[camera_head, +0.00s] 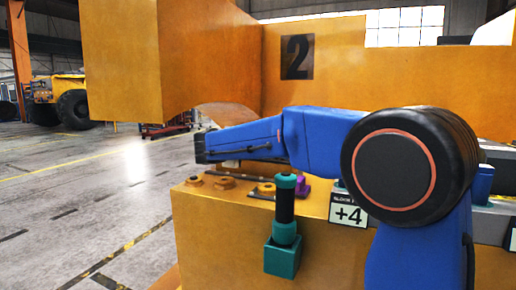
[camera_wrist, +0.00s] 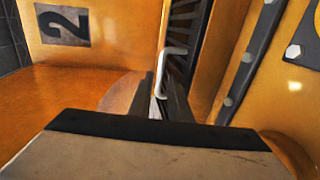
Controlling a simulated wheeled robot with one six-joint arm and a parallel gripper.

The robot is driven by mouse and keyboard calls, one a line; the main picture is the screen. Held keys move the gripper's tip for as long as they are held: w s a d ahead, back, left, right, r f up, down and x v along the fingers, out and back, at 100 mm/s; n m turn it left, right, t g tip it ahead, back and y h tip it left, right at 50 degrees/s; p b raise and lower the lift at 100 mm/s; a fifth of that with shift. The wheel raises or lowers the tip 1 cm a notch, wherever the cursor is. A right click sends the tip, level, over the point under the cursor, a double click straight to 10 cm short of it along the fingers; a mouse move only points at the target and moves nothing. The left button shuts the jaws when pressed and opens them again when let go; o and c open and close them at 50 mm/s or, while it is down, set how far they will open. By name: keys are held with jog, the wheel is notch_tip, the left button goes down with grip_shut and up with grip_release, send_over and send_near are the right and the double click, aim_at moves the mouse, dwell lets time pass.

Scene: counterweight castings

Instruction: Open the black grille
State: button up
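The black grille (camera_wrist: 185,30) shows in the wrist view, upper middle, as a steeply angled slatted panel set against orange metal. A white bent handle (camera_wrist: 171,52) stands out from it. My gripper (camera_wrist: 160,88) has its two dark fingers close on either side of the handle's lower part, with little gap visible, so it looks shut on the handle. In the head view my gripper (camera_head: 202,147) reaches left over the orange casting, and the grille and handle are not visible there. How far the grille stands open is not clear.
Orange castings surround the arm, one marked with a black 2 (camera_head: 297,57). On the front ledge are a teal-and-black upright fitting (camera_head: 283,235), a purple piece (camera_head: 303,187) and a +4 plate (camera_head: 348,212). Open floor (camera_head: 80,190) lies at left, with a yellow vehicle (camera_head: 62,97) beyond.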

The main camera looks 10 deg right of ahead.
jog(key=x, duration=0.9)
jog(key=shift+c, duration=0.7)
grip_shut()
